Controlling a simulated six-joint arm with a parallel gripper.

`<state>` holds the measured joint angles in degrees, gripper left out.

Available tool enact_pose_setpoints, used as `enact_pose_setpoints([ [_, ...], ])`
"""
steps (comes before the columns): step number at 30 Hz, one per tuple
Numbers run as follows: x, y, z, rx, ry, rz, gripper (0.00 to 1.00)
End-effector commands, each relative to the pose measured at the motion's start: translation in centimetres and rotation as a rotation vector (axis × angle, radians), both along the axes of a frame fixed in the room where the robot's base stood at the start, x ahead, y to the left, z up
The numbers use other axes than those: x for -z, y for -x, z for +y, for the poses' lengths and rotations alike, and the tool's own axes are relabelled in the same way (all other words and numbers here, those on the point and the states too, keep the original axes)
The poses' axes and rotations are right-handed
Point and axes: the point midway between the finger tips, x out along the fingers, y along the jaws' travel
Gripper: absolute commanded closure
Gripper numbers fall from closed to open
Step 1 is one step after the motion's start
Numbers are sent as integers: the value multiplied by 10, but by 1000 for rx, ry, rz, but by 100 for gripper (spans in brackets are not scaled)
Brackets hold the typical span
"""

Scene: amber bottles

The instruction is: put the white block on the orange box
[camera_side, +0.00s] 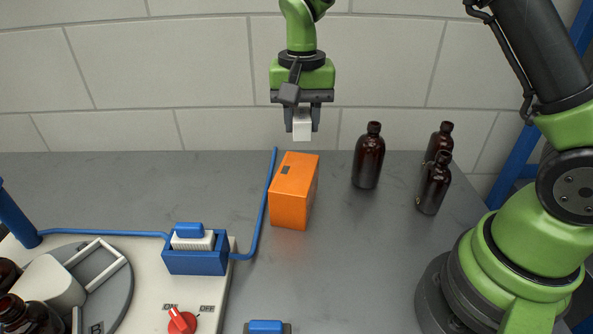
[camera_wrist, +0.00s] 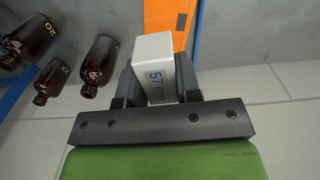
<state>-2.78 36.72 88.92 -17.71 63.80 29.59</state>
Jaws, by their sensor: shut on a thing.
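The white block (camera_side: 302,127) is held between the fingers of my gripper (camera_side: 302,122), above and slightly behind the orange box in the side view. There is a gap between the block and the box. Part of the orange box (camera_wrist: 168,17) shows beyond the block in the wrist view.
Amber bottles stand right of the box, the nearest one (camera_side: 368,158) fairly close. A blue tube (camera_side: 266,200) runs along the box's left side. A blue holder (camera_side: 196,260) and a red knob (camera_side: 182,321) are at the front left.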

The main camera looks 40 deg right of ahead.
Motion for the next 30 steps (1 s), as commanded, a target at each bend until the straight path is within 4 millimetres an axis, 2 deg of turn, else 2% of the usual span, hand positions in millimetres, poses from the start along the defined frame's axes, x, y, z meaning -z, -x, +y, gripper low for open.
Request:
enact_pose_setpoints([
  [3,-11,-9,2,13,-4,-4,93],
  [5,-11,-11,2,17,-4,0,93],
  [8,2,-11,2,19,-4,4,93],
  [13,35,-11,3,18,-5,4,93],
  [24,81,-11,3,19,-5,2,93],
  [30,85,-12,3,20,-6,-1,93],
])
